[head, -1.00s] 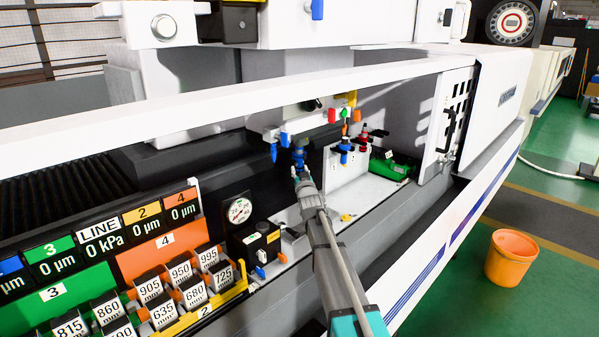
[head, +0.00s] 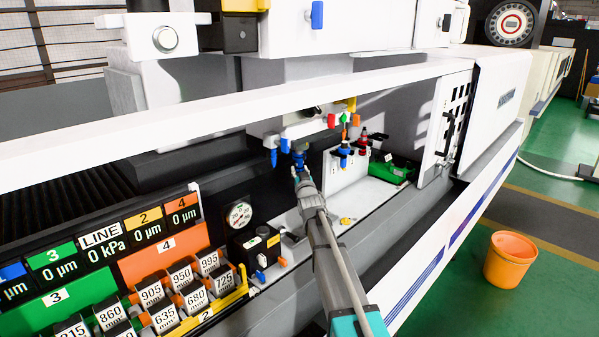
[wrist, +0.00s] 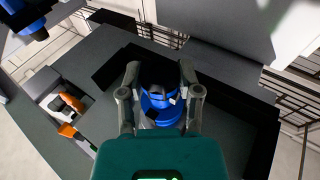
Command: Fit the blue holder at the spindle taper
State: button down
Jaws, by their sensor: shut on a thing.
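My gripper (head: 302,182) is shut on the blue holder (head: 299,161) inside the machine's open work bay. In the wrist view the blue holder (wrist: 160,104) sits between the two fingers (wrist: 160,100), with a dark upper part. In the head view the holder is upright just below a white block with coloured levers (head: 306,130), on the machine's spindle side. The spindle taper cannot be made out clearly, and I cannot tell whether the holder touches anything above it.
A blue-collared holder (head: 343,153) and a red-collared one (head: 363,146) stand on a white rack to the right. A dial gauge (head: 239,215) and numbered blocks are at left. A long white rail (head: 200,112) crosses above my arm.

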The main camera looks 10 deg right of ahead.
jog(key=shift+r+p, duration=0.85)
jog(key=shift+r, duration=0.15)
jog(key=shift+c, duration=1)
grip_release()
jog(key=shift+f, duration=0.25)
notch_tip(320, 180, down, 11)
jog(key=b, duration=1.1)
jog(key=shift+f+y+b, duration=0.15)
jog(key=shift+y+b, duration=0.15)
jog(key=shift+b, duration=0.1)
jog(key=shift+n+y, duration=0.4)
